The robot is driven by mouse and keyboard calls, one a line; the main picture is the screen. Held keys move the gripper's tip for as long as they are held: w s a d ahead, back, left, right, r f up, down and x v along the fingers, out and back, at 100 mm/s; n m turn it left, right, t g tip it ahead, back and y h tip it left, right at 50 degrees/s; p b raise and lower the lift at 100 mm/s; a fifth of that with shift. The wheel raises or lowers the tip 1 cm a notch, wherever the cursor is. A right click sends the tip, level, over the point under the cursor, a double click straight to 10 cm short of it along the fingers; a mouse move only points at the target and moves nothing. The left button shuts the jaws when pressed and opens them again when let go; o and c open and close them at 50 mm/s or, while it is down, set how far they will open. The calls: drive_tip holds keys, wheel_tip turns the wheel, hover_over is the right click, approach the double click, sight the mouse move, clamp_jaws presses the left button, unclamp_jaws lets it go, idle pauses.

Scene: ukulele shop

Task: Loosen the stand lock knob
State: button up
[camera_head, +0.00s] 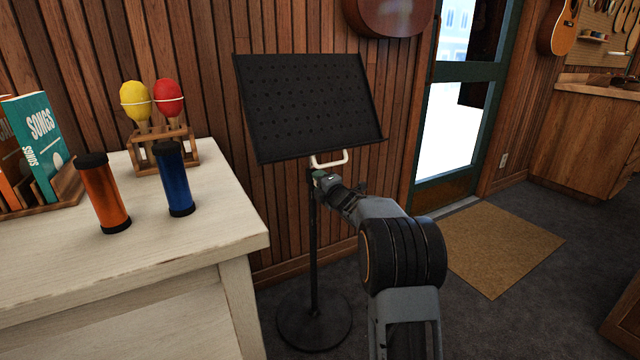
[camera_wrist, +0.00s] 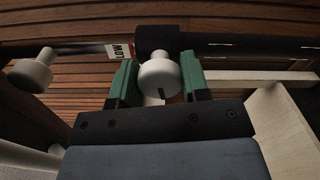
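The black music stand has a tilted desk (camera_head: 310,105), a thin upright pole (camera_head: 313,245) and a round base (camera_head: 314,318). My gripper (camera_head: 319,176) is at the pole just under the desk. In the wrist view my gripper (camera_wrist: 159,70) has its two green fingers on either side of a round white knob (camera_wrist: 159,76) on a dark collar (camera_wrist: 158,39). I cannot tell whether the fingers touch the knob. A second white knob (camera_wrist: 30,72) stands farther left in that view. A partly hidden label (camera_wrist: 120,51) reads "LOW".
A pale table (camera_head: 200,235) stands left of the stand, with orange (camera_head: 103,195) and blue shakers (camera_head: 175,180), maracas (camera_head: 152,100) and song books (camera_head: 32,145). A white bent bar (camera_head: 332,161) sits under the desk. The wood-slat wall (camera_head: 215,70) is close behind.

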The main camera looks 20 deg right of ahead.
drive_tip(key=o, duration=0.5)
drive_tip(key=shift+s+d+p, duration=0.25)
drive_tip(key=shift+s+p, duration=0.25)
drive_tip(key=shift+s, duration=1.8)
drive_tip(key=shift+s+d+p, duration=0.3)
drive_tip(key=shift+s+p, duration=0.2)
drive_tip(key=shift+s, duration=1.8)
drive_tip(key=shift+s+d+p, duration=0.25)
drive_tip(key=shift+s+p, duration=0.25)
drive_tip(key=shift+s, duration=1.8)
